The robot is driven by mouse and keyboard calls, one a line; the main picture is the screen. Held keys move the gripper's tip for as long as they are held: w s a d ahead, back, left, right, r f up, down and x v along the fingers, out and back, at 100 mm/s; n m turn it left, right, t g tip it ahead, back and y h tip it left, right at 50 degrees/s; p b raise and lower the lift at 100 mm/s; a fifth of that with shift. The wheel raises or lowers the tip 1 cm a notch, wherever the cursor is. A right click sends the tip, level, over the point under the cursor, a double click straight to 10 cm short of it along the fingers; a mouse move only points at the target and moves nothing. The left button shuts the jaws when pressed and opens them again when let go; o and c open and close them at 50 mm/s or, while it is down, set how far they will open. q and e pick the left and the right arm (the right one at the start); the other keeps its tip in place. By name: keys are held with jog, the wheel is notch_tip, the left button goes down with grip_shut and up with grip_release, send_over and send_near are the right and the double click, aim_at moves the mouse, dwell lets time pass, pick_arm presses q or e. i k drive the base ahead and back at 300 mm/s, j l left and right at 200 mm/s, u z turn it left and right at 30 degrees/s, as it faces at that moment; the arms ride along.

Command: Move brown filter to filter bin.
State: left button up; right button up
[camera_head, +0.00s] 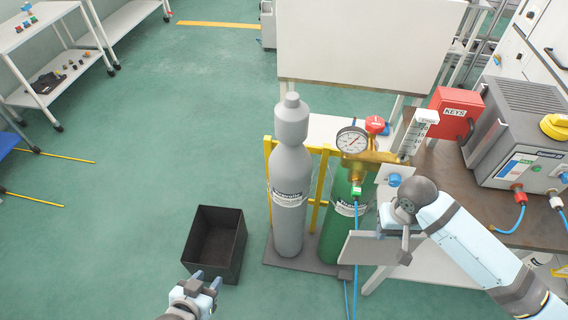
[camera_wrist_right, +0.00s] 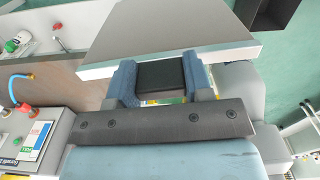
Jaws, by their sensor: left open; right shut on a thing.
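A flat grey-brown panel (camera_head: 368,248) with a pale edge, which looks like the brown filter, is at my right gripper (camera_head: 388,225), left of the workbench. In the right wrist view this panel (camera_wrist_right: 165,35) extends beyond the fingers. There my right gripper (camera_wrist_right: 160,78) is shut on a dark block (camera_wrist_right: 160,74) that seems part of the panel. The filter bin looks to be the open black box (camera_head: 207,256) on the floor, with no contents visible. My left gripper (camera_head: 203,283) is open and empty, in front of the box in the picture.
A grey gas cylinder (camera_head: 290,175) and a green cylinder (camera_head: 335,230) with a gauge (camera_head: 352,140) stand between the black box and my right gripper. A brown-topped workbench (camera_head: 465,175) carries a grey machine (camera_head: 525,130) and a red key box (camera_head: 453,110). Floor left of the box is clear.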

aim_at(222, 253)
jog(key=i+j, duration=0.1)
jog(key=j, duration=0.35)
jog(key=i+j+u, duration=0.1)
jog(key=j, duration=0.3)
jog(key=i+j, duration=0.15)
jog(key=j, duration=0.3)
jog(key=i+j, duration=0.1)
jog(key=j, duration=0.3)
jog(key=i+j+u, duration=0.1)
jog(key=j, duration=0.35)
jog(key=i+j, duration=0.2)
jog(key=j, duration=0.2)
jog(key=i+j+u, duration=0.1)
jog(key=j, duration=0.3)
jog(key=i+j, duration=0.2)
jog(key=j, duration=0.25)
